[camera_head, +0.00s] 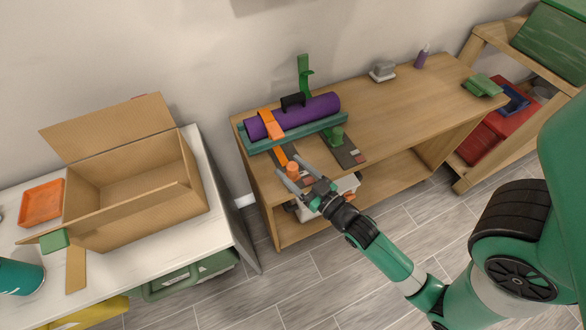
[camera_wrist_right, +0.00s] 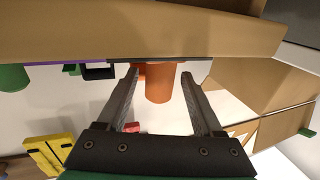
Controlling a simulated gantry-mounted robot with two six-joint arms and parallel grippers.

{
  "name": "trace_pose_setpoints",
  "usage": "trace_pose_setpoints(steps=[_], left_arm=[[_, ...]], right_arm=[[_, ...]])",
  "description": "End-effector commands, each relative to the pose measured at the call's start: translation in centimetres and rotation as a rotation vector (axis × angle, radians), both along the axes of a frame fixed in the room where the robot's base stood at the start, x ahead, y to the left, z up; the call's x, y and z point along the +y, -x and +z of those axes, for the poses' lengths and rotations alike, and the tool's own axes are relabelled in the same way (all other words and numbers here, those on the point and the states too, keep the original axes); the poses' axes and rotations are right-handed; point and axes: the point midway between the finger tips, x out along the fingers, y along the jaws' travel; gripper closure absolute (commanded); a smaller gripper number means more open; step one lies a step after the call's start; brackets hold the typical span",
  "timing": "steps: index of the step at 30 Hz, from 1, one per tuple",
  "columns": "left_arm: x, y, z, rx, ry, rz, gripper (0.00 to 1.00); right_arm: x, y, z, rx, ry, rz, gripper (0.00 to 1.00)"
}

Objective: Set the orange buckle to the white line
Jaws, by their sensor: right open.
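The orange buckle (camera_head: 293,170) looks like a short upright cylinder at the table's front left edge, beside an orange strap (camera_head: 280,155). My right gripper (camera_head: 288,164) is open around it. In the right wrist view the orange buckle (camera_wrist_right: 160,83) shows between the two spread fingers (camera_wrist_right: 164,80), with gaps on both sides. A dark strip (camera_head: 304,166) with small pale marks lies by the buckle. I cannot tell which mark is the white line. My left gripper is not in view.
A purple roll (camera_head: 310,112) lies in a teal cradle (camera_head: 262,145) behind the buckle, under an orange band (camera_head: 270,124). A green knob (camera_head: 337,136) stands on a second dark strip (camera_head: 347,155). The right half of the wooden table (camera_head: 405,108) is mostly clear.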

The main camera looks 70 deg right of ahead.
Motion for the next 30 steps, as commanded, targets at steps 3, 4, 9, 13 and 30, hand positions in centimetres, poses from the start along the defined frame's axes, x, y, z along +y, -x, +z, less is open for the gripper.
trace_pose_setpoints(steps=[3,4,9,13,30], left_arm=[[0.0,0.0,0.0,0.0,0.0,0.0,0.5],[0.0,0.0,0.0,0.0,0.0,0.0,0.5],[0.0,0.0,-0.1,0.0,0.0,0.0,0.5],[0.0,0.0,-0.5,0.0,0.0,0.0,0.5],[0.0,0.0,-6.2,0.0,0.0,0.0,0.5]], right_arm=[[0.0,0.0,0.0,0.001,0.0,0.0,0.32],[0.0,0.0,0.0,0.001,0.0,0.0,0.32],[0.1,0.2,-0.1,0.001,0.0,0.0,0.32],[0.8,1.6,-0.3,0.004,-0.001,0.0,0.32],[5.4,9.9,-0.3,0.003,0.001,0.001,0.32]])
